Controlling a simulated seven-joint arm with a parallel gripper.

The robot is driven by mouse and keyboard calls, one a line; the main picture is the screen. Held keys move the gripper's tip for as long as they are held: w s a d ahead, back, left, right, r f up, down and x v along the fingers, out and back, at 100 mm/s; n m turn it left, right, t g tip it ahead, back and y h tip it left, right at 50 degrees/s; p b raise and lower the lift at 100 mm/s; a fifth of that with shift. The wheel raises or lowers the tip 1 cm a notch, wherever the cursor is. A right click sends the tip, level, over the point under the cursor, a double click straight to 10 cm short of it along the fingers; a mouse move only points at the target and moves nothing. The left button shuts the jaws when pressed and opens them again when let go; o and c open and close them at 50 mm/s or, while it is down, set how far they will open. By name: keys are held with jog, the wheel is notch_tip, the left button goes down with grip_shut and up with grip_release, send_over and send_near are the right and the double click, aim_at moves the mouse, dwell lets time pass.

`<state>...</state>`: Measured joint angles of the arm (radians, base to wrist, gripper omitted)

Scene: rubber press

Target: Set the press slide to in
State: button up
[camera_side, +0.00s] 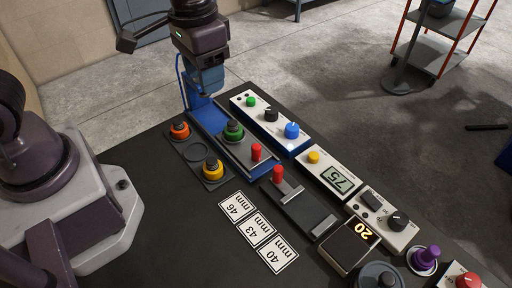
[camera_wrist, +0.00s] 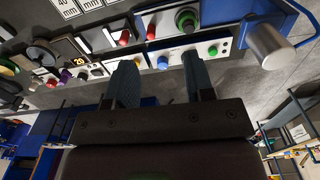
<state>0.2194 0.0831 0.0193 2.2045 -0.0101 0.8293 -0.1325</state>
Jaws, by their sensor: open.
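The press (camera_side: 197,108) has a blue frame at the far end of the dark table. Its slide (camera_side: 252,168) is a grey plate on a blue track, sticking out from under the press head toward the table's middle. The slide's red handle (camera_side: 256,152) stands upright at its outer end. A green-topped part (camera_side: 233,131) sits on the slide. In the wrist view the handle (camera_wrist: 151,32) is above and left of my gripper (camera_wrist: 160,60). My gripper is open and empty, apart from the handle. In the side view its fingertips are hard to make out.
A second red handle (camera_side: 278,174) stands on a dark rail beside the slide. A white panel with knobs (camera_side: 268,126) runs along the other side. Orange (camera_side: 180,130) and yellow-topped (camera_side: 212,168) parts stand in a tray. Number cards (camera_side: 254,231) lie flat in front.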

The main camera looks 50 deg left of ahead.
jog(key=n+g, duration=0.1)
send_over(256, 146)
jog(key=s, duration=0.3)
notch_tip(256, 146, down, 8)
jog(key=w+f+n, duration=0.1)
jog(key=w+n, duration=0.1)
jog(key=w, duration=0.1)
jog(key=shift+t, duration=0.4)
notch_tip(256, 146, down, 12)
grip_shut()
